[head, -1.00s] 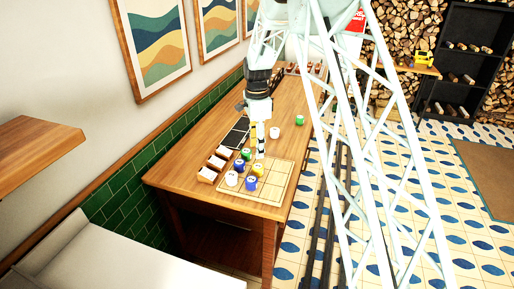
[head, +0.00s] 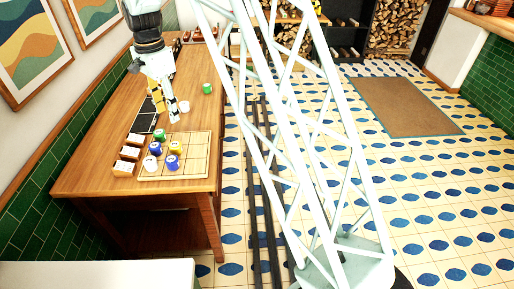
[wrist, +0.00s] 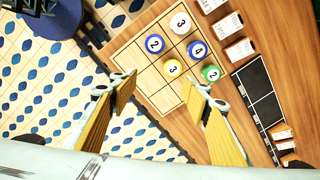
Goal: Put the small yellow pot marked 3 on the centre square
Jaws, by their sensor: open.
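The small yellow pot marked 3 (wrist: 172,69) stands upright on the board (wrist: 147,77), apparently on its centre square; it also shows in the head view (head: 176,147). On the board around it stand a blue pot marked 2 (wrist: 154,43), a white pot marked 3 (wrist: 180,22), a blue pot marked 4 (wrist: 198,49) and a green pot marked 2 (wrist: 211,73). My gripper (wrist: 162,92) is open and empty, above the board, with its yellow-padded fingers wide apart. It is clear of the yellow pot.
White-topped wooden blocks (head: 129,153) line the board's left side. A black divided tray (head: 146,121) lies behind them. A white pot (head: 184,106) and a green pot (head: 207,88) stand off the board on the wooden table (head: 100,175). The board's right column is empty.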

